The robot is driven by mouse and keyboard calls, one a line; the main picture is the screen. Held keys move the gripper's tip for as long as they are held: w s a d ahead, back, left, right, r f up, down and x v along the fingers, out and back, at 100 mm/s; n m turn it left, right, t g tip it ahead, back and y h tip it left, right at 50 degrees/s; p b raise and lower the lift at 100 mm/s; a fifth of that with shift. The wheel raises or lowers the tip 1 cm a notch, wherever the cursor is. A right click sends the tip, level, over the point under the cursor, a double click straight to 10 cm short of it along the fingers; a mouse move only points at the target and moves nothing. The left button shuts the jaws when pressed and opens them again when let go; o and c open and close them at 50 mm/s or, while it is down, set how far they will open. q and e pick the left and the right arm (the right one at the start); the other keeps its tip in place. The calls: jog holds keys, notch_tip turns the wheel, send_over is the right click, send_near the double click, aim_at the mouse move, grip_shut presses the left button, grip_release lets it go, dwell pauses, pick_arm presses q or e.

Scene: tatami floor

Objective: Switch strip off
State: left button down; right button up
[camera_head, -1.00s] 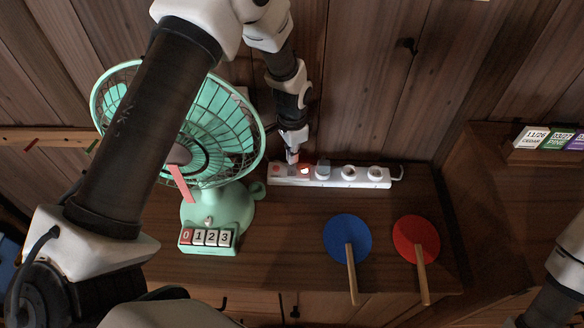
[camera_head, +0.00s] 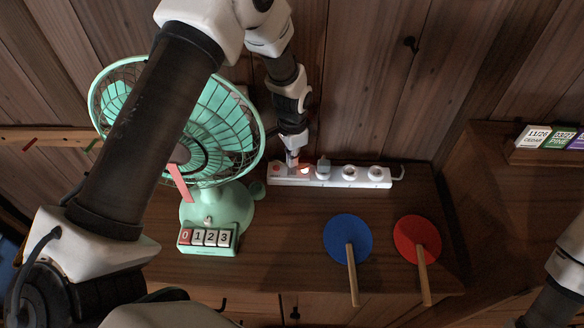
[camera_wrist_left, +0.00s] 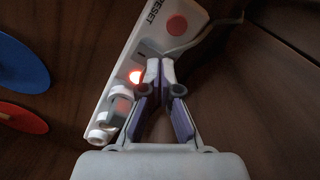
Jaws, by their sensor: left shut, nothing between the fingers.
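The white power strip (camera_head: 333,176) lies along the back of the wooden cabinet top. A small light or switch (camera_head: 305,169) glows orange-red near its left end, and a grey plug sits in the socket to its right. My left gripper (camera_head: 292,158) is shut and empty, with its tips at the strip beside the glowing spot. In the left wrist view, the shut fingertips (camera_wrist_left: 160,66) are over the strip's edge, right next to the red glow (camera_wrist_left: 136,77). A round red button (camera_wrist_left: 177,25) marked RESET is further along the strip. My right gripper is not visible.
A mint-green fan (camera_head: 221,203) stands left of the strip, close to my left arm. A blue paddle (camera_head: 347,238) and a red paddle (camera_head: 416,240) lie in front. Small cards (camera_head: 545,138) stand on the right shelf.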

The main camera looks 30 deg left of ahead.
pick_arm(q)
jog(key=shift+f, duration=0.3)
jog(key=shift+r, duration=0.15)
notch_tip(320, 180, up, 7)
jog(key=p, duration=0.6)
